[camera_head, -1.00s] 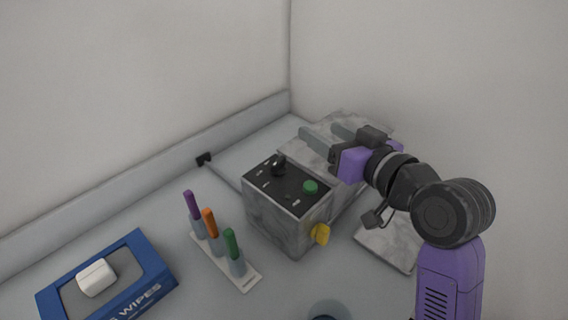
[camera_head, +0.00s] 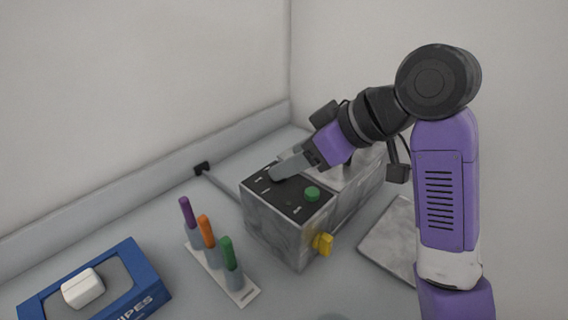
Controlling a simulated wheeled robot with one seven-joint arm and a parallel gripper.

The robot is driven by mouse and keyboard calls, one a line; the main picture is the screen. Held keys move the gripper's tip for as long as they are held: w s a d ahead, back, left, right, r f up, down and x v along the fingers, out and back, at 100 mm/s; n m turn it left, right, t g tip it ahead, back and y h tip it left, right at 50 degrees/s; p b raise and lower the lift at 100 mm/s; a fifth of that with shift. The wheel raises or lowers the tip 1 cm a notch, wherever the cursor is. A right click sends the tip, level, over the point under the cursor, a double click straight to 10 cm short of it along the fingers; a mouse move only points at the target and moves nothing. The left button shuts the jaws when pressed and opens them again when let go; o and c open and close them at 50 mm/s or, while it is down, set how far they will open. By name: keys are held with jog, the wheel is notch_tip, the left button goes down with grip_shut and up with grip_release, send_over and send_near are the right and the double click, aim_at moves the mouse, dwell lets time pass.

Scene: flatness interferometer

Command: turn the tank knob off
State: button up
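The marbled grey tank box (camera_head: 272,228) stands on the bench in the middle of the head view. Its black top panel (camera_head: 296,205) bears a green button (camera_head: 312,194). A yellow part (camera_head: 323,243) sticks out low on its right side. My gripper (camera_head: 282,172) points down-left at the back left of the panel, over the spot where the black knob was seen. Its grey fingers hide the knob. I cannot tell whether they touch it or how far apart they are.
A rack (camera_head: 238,292) with purple, orange and green handled tools stands left of the box. A blue wipes box (camera_head: 148,296) lies at the lower left. A flat marbled plate (camera_head: 388,240) lies at right. Walls close off the back.

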jog(key=shift+x, duration=1.55)
jog(key=shift+c, duration=0.2)
grip_shut()
